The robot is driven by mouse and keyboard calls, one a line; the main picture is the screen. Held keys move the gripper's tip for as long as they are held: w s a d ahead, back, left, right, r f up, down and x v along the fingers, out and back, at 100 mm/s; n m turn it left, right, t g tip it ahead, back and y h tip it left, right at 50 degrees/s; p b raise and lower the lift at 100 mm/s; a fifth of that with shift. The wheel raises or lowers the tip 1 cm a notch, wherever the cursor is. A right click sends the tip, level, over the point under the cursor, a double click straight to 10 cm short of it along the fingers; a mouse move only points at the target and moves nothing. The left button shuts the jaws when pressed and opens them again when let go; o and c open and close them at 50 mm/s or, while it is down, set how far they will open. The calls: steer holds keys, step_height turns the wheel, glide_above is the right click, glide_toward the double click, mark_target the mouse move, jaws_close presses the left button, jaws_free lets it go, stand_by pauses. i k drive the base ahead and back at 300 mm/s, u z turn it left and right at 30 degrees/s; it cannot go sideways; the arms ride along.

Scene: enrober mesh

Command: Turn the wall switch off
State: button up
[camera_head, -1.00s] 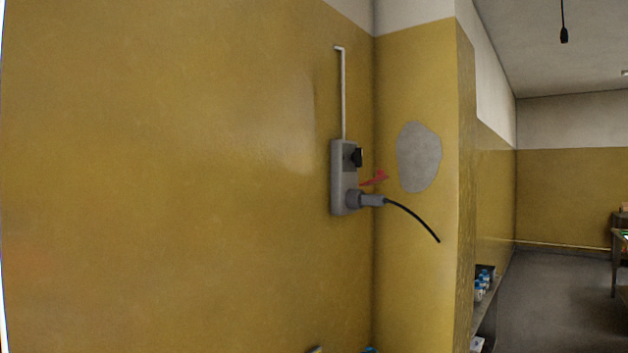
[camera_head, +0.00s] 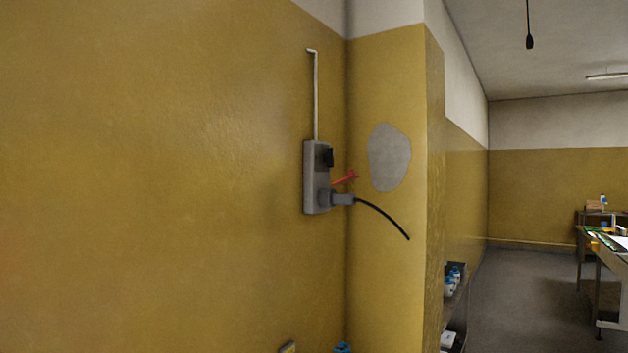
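A grey wall switch box (camera_head: 311,178) is fixed to the yellow wall, just left of the corner. A black switch knob (camera_head: 326,157) sticks out from its upper part; I cannot tell its position. A grey plug (camera_head: 341,199) sits in the lower part, with a black cable (camera_head: 384,217) hanging off to the right. A red piece (camera_head: 345,178) juts out between the knob and the plug. A thin pale conduit (camera_head: 315,95) runs up the wall from the box. My gripper does not show.
A bare grey patch (camera_head: 389,157) marks the pillar right of the box. A low shelf with blue-and-white bottles (camera_head: 452,281) stands beyond the pillar. A table (camera_head: 606,245) stands at the far right. Grey floor (camera_head: 530,300) lies open between them.

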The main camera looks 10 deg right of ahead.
mark_target(328, 158)
steer(key=z, duration=0.4)
steer(key=i, duration=1.2)
steer(key=u, duration=0.45)
